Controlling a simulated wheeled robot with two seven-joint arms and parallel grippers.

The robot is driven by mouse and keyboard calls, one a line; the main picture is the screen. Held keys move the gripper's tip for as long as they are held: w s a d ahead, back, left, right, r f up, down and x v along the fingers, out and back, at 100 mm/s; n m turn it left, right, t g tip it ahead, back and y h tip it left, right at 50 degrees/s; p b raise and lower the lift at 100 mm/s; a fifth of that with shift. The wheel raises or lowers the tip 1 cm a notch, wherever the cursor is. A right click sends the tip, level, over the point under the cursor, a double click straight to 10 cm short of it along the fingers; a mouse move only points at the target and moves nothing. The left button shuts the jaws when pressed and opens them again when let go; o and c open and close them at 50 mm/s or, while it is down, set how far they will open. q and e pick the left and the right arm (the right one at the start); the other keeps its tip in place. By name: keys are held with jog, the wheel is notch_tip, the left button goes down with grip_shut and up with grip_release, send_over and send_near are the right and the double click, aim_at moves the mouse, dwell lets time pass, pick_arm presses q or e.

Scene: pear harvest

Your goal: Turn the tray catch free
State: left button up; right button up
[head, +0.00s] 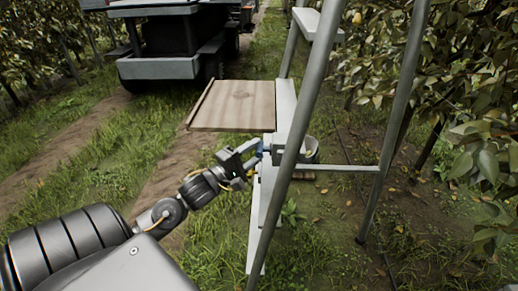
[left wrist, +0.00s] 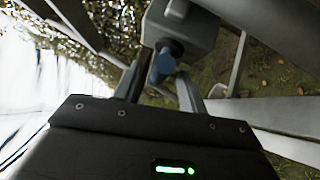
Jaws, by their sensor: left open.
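The tray catch, a small blue piece (head: 260,149), sits at the ladder's side by the tray's near right corner. In the left wrist view the blue catch (left wrist: 163,64) sticks out from a grey housing (left wrist: 182,28). My left gripper (head: 256,154) is open at the catch; in the left wrist view its fingers (left wrist: 160,80) stand on either side of it. I cannot tell whether either finger touches it. The flat wooden tray (head: 235,105) lies level beside the ladder. My right gripper is not in view.
A metal ladder (head: 300,115) stands close on the right, its slanted leg passing just right of my gripper. A grey vehicle (head: 165,50) stands farther back.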

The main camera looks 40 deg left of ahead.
pick_arm(q)
jog(key=shift+w+d+r, duration=0.1)
jog(key=shift+w+d, duration=0.05)
jog(key=shift+w, duration=1)
jog(key=shift+c, duration=0.3)
grip_shut()
